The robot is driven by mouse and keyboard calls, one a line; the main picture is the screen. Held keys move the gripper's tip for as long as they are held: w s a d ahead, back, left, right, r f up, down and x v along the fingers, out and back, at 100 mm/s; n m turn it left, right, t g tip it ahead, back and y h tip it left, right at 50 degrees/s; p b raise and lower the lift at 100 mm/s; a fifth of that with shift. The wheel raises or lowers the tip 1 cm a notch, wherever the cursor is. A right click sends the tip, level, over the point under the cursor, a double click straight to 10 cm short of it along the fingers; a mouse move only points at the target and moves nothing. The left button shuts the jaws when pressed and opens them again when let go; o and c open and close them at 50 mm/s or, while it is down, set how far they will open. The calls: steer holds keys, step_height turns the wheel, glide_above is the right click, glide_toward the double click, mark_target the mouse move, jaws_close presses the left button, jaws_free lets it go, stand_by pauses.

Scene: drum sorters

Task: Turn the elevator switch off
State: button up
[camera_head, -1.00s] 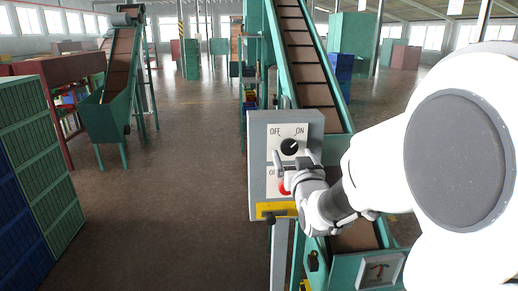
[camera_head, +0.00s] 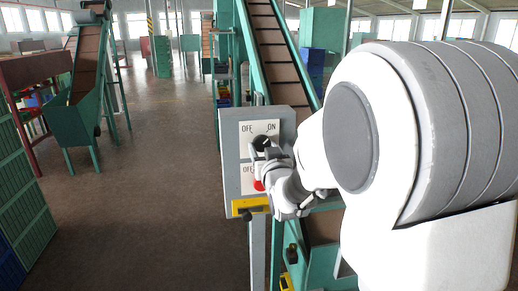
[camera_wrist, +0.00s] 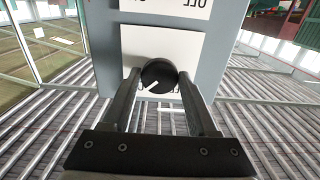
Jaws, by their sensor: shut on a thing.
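The elevator switch is a round black knob (camera_head: 262,142) on a white plate (camera_head: 248,127) marked OFF at left and ON at right, on the front of a grey control box (camera_head: 231,165). In the head view its pale mark appears to point up and right, towards ON. My gripper (camera_head: 264,152) is at the knob, partly hiding its lower part. In the wrist view my gripper (camera_wrist: 161,77) has one finger on each side of the knob (camera_wrist: 158,74), shut on it. There the mark points down and left, and the lettering looks upside down.
A yellow strip (camera_head: 250,206) runs along the box's bottom. A green-framed conveyor (camera_head: 275,45) rises behind the box. Open floor (camera_head: 150,190) lies to the left.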

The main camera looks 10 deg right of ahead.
steer(key=shift+c, duration=1.2)
steer(key=shift+f+n+b, duration=0.15)
steer(key=shift+n+b, duration=0.15)
steer(key=shift+b, duration=0.15)
steer(key=n+b, duration=0.2)
steer(key=b, duration=0.1)
steer(key=shift+f+n+b, duration=0.1)
steer(key=shift+n+b, duration=0.2)
steer(key=n+b, duration=0.5)
steer(key=shift+d, duration=0.15)
steer(key=n+b, duration=0.4)
steer(key=shift+n, duration=0.4)
steer(key=n+b, duration=0.1)
steer(key=n, duration=0.1)
steer(key=n+b, duration=0.1)
steer(key=b, duration=0.1)
steer(key=shift+r+n, duration=0.2)
steer(key=shift+n, duration=0.2)
steer(key=shift+r+n+b, duration=0.1)
steer(key=shift+n+b, duration=0.45)
steer(key=shift+n, duration=0.05)
